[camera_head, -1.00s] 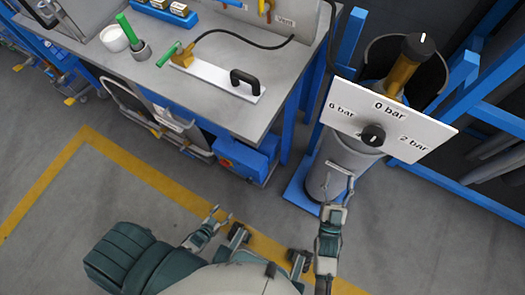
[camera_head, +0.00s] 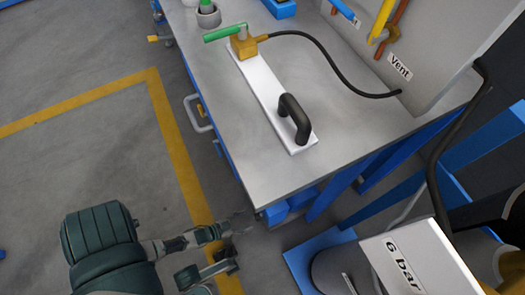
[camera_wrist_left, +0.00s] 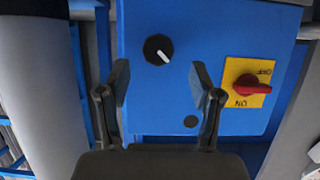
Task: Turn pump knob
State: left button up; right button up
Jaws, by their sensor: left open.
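In the left wrist view, a black round knob (camera_wrist_left: 158,49) with a white pointer line sits on a blue box (camera_wrist_left: 205,25). A red rotary switch (camera_wrist_left: 251,87) on a yellow plate marked OFF and ON is to its right. My left gripper (camera_wrist_left: 161,80) is open and empty; the knob shows just beyond the gap between its fingertips, apparently untouched. In the head view, my left gripper (camera_head: 238,221) is low beside the bench's front corner, and the box's face is hidden there.
The grey workbench (camera_head: 235,115) overhangs close to my left gripper and carries a white plate with a black handle (camera_head: 294,117). Open floor lies left.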

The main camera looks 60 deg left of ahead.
aim_at(257, 217)
pick_arm(q)
jog(key=shift+b+x, duration=1)
jog(key=shift+x, duration=2.1)
jog(key=c, duration=0.6)
jog(key=shift+d, duration=0.15)
jog(key=c, duration=0.5)
